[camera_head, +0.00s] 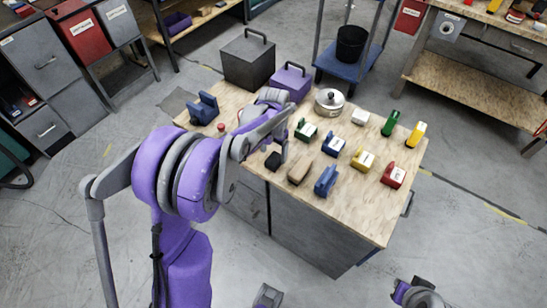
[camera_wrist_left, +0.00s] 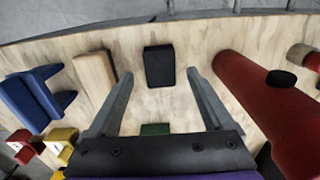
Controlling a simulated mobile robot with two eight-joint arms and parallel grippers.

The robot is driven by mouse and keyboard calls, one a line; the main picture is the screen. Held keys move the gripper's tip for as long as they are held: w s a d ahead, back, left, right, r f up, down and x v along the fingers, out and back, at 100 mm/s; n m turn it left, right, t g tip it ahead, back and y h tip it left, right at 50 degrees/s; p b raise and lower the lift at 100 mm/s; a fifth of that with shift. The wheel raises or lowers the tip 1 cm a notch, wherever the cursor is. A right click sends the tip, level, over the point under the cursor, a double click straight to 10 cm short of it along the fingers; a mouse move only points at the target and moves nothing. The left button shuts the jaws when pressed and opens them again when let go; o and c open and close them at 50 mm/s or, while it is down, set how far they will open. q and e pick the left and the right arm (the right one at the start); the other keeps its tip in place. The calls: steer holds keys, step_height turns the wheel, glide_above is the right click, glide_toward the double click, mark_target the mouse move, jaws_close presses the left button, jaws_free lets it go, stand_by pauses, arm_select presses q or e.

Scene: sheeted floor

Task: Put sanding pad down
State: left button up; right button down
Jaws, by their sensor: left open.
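A small black block (camera_head: 273,161), which looks like the sanding pad, lies flat on the wooden bench top (camera_head: 345,215). In the left wrist view the black block (camera_wrist_left: 159,66) is just beyond and between the fingertips, with bare wood visible on both sides. My left gripper (camera_head: 274,150) is over the bench beside it, and in the wrist view the gripper (camera_wrist_left: 160,78) is open with nothing between its fingers. Whether the fingers touch the bench cannot be told.
A tan block (camera_head: 299,172) lies beside the black one, with a blue clamp-like piece (camera_head: 326,180) beyond. A red cylinder (camera_wrist_left: 270,100) is close to the right finger. A metal pot (camera_head: 329,102), purple box (camera_head: 290,82) and several coloured pieces stand on the bench.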

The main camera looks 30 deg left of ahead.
mark_target(273, 159)
arm_select(q)
step_height(273, 159, up, 7)
steer(key=s+d+r+t, duration=0.2)
steer(key=s+d+r, duration=0.3)
steer(key=s, duration=0.5)
steer(key=s+d+f+t, duration=0.1)
steer(key=s+d+f, duration=0.1)
steer(key=s, duration=0.4)
steer(key=s+d+f+n+t, duration=0.1)
steer(key=s+d+f+t, duration=0.1)
steer(key=s, duration=0.4)
steer(key=shift+d, duration=0.75)
steer(key=r+p, duration=0.2)
steer(key=w+r+p, duration=0.1)
steer(key=r+p, duration=0.1)
steer(key=shift+r+p, duration=0.3)
steer(key=shift+r, duration=0.1)
steer(key=shift+w, duration=0.1)
